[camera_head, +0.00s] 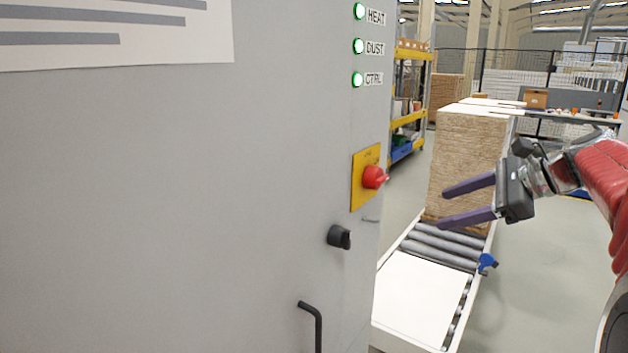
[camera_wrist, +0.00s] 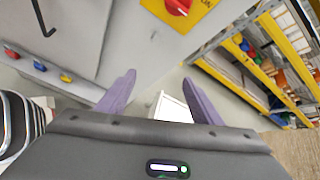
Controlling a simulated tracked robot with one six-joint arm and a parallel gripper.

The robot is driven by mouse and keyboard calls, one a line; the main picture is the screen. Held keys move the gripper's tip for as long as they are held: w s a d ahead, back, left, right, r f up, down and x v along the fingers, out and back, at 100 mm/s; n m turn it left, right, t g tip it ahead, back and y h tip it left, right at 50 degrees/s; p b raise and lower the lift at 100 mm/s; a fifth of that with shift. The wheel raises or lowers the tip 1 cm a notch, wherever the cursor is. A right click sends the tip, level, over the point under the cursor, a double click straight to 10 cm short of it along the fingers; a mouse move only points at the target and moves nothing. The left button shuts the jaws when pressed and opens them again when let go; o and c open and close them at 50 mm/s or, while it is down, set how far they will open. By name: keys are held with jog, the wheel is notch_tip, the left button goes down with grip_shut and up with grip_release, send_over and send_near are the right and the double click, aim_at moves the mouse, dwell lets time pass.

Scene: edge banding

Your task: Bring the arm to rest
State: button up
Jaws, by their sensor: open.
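My gripper (camera_head: 468,201) is at the right in the head view, its two purple fingers apart and empty, pointing left toward the grey cabinet. It hangs in front of a stack of boards (camera_head: 464,150), in the air above the roller conveyor (camera_head: 440,243). My red-sleeved arm reaches in from the right edge. In the wrist view, my gripper (camera_wrist: 158,92) shows both purple fingers spread, with nothing between them but floor and a white surface further off.
A grey cabinet (camera_head: 180,200) fills the left, with a red knob (camera_head: 373,177) on a yellow plate, a black rotary switch (camera_head: 339,237), a black handle (camera_head: 312,318) and green-lit HEAT, DUST and CTRL lamps. A yellow shelf rack (camera_head: 410,115) stands behind. Floor right of the conveyor is clear.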

jog(key=s+a+f+n+g+h, duration=0.2)
jog(key=s+f+n+h, duration=0.1)
jog(key=s+f+n, duration=0.4)
jog(key=s+a+f+n+g+h, duration=0.1)
jog(key=s+a+f+n+h, duration=0.2)
jog(key=s+f+n, duration=0.35)
jog(key=s+a+f+n+h, duration=0.1)
jog(key=s+a+f+n, duration=0.2)
jog(key=s, duration=0.5)
jog(key=s+a+f+n+t+h, duration=0.1)
jog(key=s+a+f+n, duration=0.2)
jog(key=s, duration=0.4)
jog(key=shift+s+a+n, duration=0.35)
jog(key=shift+a+n, duration=0.3)
jog(key=shift+a, duration=0.55)
jog(key=shift+c, duration=0.7)
